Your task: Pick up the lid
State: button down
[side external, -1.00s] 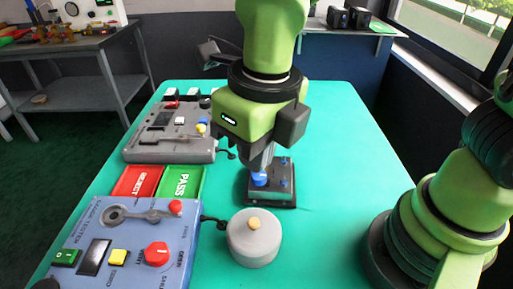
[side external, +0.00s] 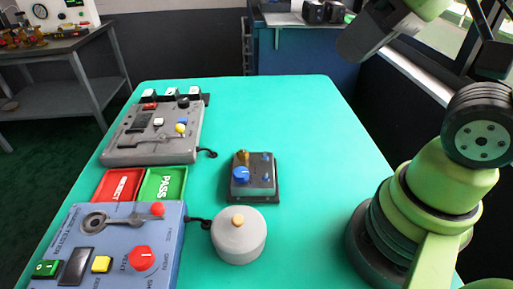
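A round grey canister-like body (side external: 238,240) with a tan knob (side external: 238,219) on top stands on the green table, right of the blue tester. The knobbed top looks like the lid, but I cannot tell whether it is a separate piece. Behind it, a small dark valve unit (side external: 263,182) carries a blue knob (side external: 240,176), a brass-coloured piece (side external: 243,156) and small blue parts. My arm is raised at the upper right, well away from these things. My gripper's fingers do not show.
The blue tester (side external: 165,232) is at the front left, with a red REJECT tray (side external: 118,185) and green PASS tray (side external: 164,184) behind it. A grey control box (side external: 155,140) stands farther back. Cables run from both boxes. The table's right side (side external: 320,150) is clear.

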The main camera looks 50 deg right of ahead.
jog(key=c, duration=1.8)
grip_release()
jog(key=shift+s+d+m+t, duration=0.15)
jog(key=shift+s+m+t, duration=0.15)
jog(key=shift+m, duration=0.5)
jog(key=o, duration=0.4)
jog(key=shift+m, duration=0.4)
jog(key=shift+c, duration=0.2)
jog(key=o, duration=1.4)
jog(key=shift+o, duration=0.2)
